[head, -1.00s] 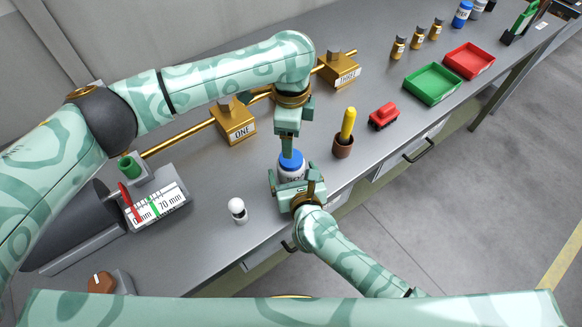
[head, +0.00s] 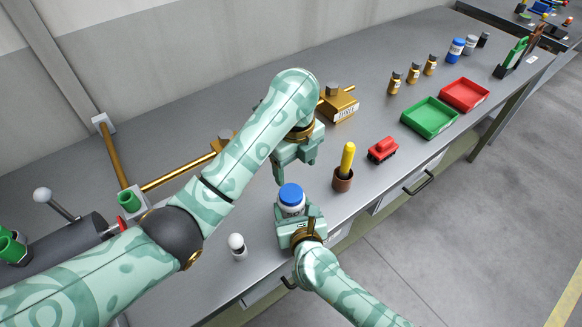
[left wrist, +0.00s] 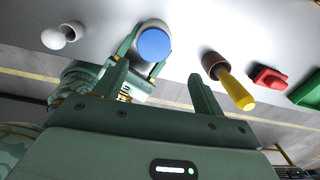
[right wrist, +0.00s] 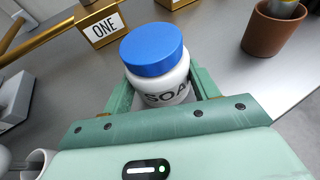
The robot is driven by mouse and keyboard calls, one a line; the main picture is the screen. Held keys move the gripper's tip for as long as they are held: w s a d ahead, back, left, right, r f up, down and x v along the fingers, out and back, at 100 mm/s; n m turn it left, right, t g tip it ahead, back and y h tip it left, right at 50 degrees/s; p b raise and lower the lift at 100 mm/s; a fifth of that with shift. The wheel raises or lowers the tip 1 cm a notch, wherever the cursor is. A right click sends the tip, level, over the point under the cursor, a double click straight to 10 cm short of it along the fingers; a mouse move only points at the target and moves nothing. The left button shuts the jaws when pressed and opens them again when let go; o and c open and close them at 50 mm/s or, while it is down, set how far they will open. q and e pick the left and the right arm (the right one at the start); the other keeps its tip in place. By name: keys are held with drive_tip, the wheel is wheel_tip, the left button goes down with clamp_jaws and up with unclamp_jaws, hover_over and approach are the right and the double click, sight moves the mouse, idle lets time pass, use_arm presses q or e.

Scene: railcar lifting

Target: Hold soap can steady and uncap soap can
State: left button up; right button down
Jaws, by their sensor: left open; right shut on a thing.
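The soap can (head: 292,209) is a white jar with dark lettering, standing upright, with its blue cap (head: 291,193) seated on top. My right gripper (head: 292,220) is shut around the can's white body, below the cap. The right wrist view shows the can (right wrist: 166,88) between its two fingers and the cap (right wrist: 153,49) above them. My left gripper (head: 294,176) is open and empty, above and behind the cap, apart from it. In the left wrist view the cap (left wrist: 154,45) appears beyond the fingertips, nearer the left finger.
A brown pot with a yellow-handled tool (head: 343,179) stands close right of the can. A small white-knobbed object (head: 237,245) stands to the left. Further right are a red block (head: 382,150), a green tray (head: 430,117) and a red tray (head: 464,95). The bench's front edge is near.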

sight(291, 192)
use_arm(q)
drive_tip(key=shift+m, duration=0.3)
drive_tip(key=f, duration=0.5)
drive_tip(key=a+f, duration=0.1)
drive_tip(key=f, duration=0.2)
drive_tip(key=shift+s+f, duration=0.1)
drive_tip(key=shift+f, duration=0.25)
drive_tip(key=c, duration=1)
drive_tip(key=n, duration=0.6)
drive_tip(key=shift+d, duration=0.1)
drive_tip(key=n, duration=0.5)
drive_tip(key=shift+n, duration=1.1)
drive_tip(key=o, duration=1.1)
drive_tip(key=shift+c, duration=0.2)
